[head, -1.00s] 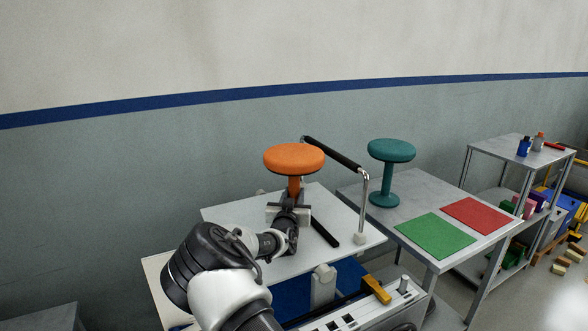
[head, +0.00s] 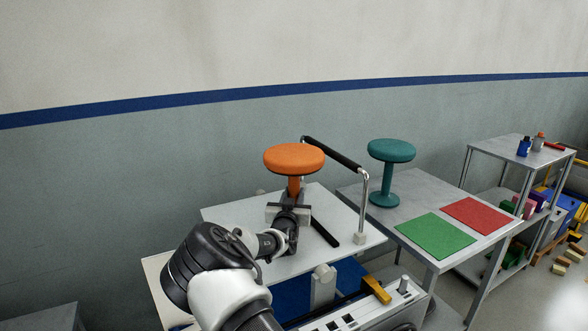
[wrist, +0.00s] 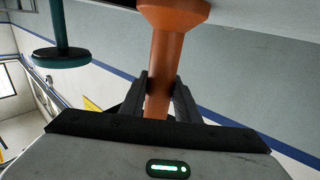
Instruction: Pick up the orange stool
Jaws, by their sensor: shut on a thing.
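The orange stool (head: 294,158) stands upright over the white work surface, its round seat on top of a thin stem. The stem also shows in the wrist view (wrist: 165,60), running down between the two dark fingers. My gripper (head: 292,200) is shut on this stem below the seat; it also shows in the wrist view (wrist: 159,98).
A teal stool (head: 390,165) stands on the grey table (head: 345,190) to the right, near a green mat (head: 436,238) and a red mat (head: 480,215). A black-gripped metal handle (head: 335,152) rises just right of the orange stool. A shelf (head: 505,145) with small items stands farther right.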

